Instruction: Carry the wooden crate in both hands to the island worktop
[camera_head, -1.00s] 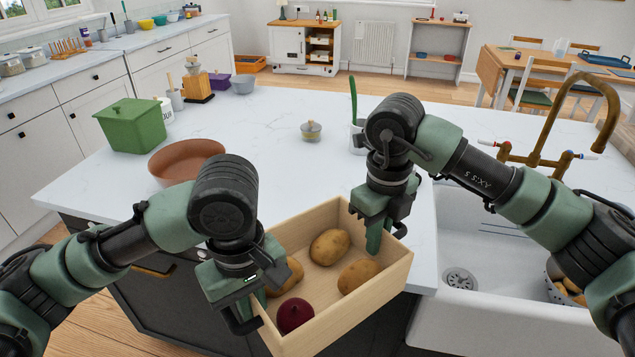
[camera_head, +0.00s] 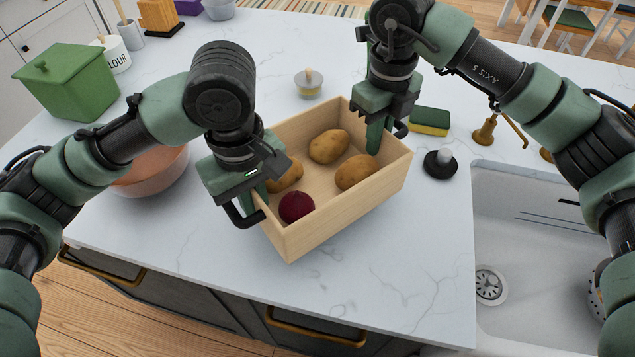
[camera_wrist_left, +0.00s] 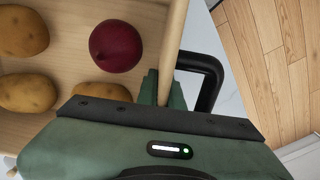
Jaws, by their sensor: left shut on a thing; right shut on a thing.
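The wooden crate (camera_head: 335,222) is over the white island worktop (camera_head: 400,285) in the head view; I cannot tell for sure whether its base touches the surface. It holds several potatoes (camera_head: 329,146) and a dark red beetroot or onion (camera_head: 296,207). My left gripper (camera_head: 258,203) is shut on the crate's left wall. In the left wrist view the crate's wall (camera_wrist_left: 173,45) runs between the left gripper's fingers (camera_wrist_left: 163,88). My right gripper (camera_head: 387,135) is shut on the crate's right wall, its inner finger inside the crate.
A small lidded jar (camera_head: 308,83) is behind the crate. A sponge (camera_head: 430,121) and a black-based item (camera_head: 440,163) are close on the right, beside the sink (camera_head: 500,240). The worktop's front is clear.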

